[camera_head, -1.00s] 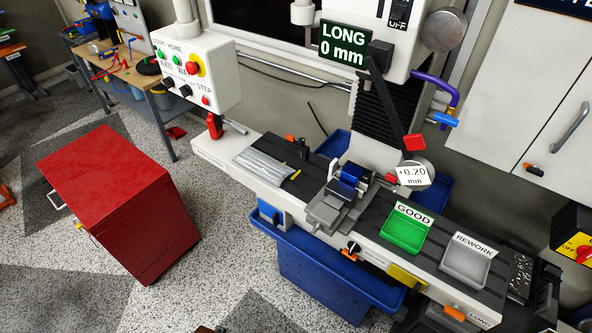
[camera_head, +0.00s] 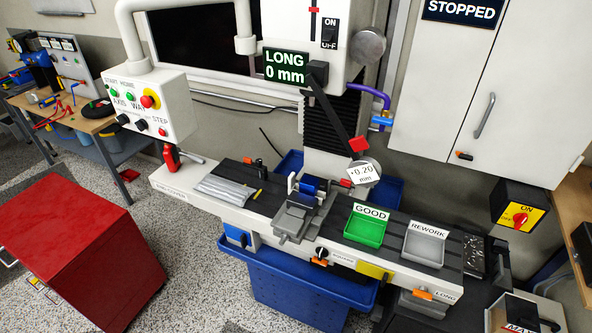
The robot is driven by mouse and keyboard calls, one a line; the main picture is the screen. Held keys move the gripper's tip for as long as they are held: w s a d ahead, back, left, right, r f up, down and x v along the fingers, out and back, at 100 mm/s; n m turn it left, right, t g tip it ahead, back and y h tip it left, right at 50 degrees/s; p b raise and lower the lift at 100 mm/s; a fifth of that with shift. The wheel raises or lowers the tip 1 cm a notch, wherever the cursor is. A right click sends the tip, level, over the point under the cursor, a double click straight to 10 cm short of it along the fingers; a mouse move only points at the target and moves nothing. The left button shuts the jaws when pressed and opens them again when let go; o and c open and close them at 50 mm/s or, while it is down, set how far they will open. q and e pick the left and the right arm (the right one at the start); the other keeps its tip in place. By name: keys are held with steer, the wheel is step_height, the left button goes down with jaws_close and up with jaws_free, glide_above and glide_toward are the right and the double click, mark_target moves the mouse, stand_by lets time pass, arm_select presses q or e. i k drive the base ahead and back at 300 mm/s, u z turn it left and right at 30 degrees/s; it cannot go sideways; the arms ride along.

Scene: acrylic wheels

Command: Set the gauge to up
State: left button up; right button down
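The gauge is a round grey dial (camera_head: 371,165) with a white tag reading "+0.20 mm" (camera_head: 362,174), at the lower end of a black arm (camera_head: 333,107). The arm slants down and right from beside the machine head, with a red block (camera_head: 359,144) near its lower end. The gauge hangs low, just behind and right of the blue-jawed vise (camera_head: 313,186). Whether it touches anything there I cannot tell. Neither of my grippers is in view.
A green GOOD tray (camera_head: 363,231) and a grey REWORK tray (camera_head: 425,246) sit on the machine table right of the vise. A control box (camera_head: 133,98) hangs at left. A red cabinet (camera_head: 75,245) stands front left. A blue bin (camera_head: 310,287) sits below the table.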

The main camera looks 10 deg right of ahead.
mark_target(364, 171)
steer(key=z, duration=1.15)
steer(key=k, duration=0.1)
steer(key=u, duration=2.4)
steer(key=i, duration=0.8)
steer(key=z, duration=0.7)
steer(key=i, duration=0.55)
steer(key=z, duration=0.65)
